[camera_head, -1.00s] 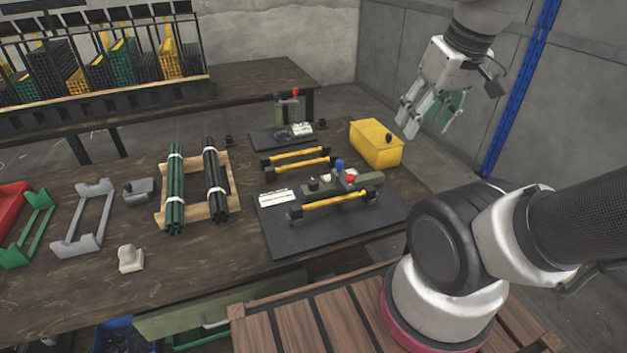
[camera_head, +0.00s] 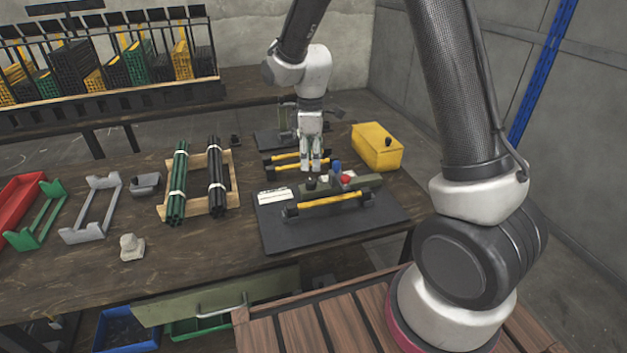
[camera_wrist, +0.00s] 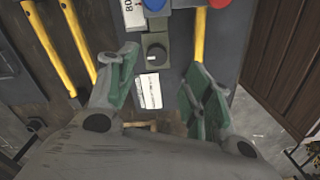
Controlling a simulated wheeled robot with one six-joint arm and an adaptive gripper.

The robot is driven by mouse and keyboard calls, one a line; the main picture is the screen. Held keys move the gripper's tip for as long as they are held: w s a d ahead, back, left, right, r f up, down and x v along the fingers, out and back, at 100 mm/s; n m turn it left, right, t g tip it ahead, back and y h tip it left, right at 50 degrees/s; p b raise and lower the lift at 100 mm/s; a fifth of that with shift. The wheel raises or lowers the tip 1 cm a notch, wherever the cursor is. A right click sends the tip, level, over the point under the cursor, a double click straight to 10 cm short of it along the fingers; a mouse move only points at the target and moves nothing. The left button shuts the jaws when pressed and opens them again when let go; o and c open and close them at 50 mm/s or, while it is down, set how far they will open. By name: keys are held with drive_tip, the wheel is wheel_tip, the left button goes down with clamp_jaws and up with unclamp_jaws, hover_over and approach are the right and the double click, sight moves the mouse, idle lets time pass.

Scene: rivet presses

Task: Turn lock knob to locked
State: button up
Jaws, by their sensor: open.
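The rivet press (camera_head: 352,185) is a grey-green block on a dark base plate (camera_head: 345,232), with a blue button (camera_head: 337,168) and a red button (camera_head: 348,180). Its dark round lock knob (camera_wrist: 155,52) shows in the wrist view with a small white mark; in the head view the knob (camera_head: 311,184) is at the block's left end. My gripper (camera_head: 311,169) is open and points down just above the knob. In the wrist view its green-padded fingers (camera_wrist: 162,80) are spread either side of the knob's column, apart from it. Contact is not visible.
A yellow-handled bar (camera_head: 335,203) lies along the press front. Two more yellow bars (camera_head: 297,167) lie behind. A yellow box (camera_head: 377,148) stands at the right. A second press (camera_head: 275,140) is partly hidden behind my arm. Racked tubes (camera_head: 217,180) lie to the left.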

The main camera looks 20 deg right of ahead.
sight(311, 180)
drive_tip(key=shift+w+a+f+n, duration=0.1)
drive_tip(key=shift+w+f+n, duration=0.15)
drive_tip(key=shift+n, duration=0.45)
wheel_tip(311, 180, down, 7)
drive_tip(key=shift+f, duration=0.2)
drive_tip(key=c, duration=1)
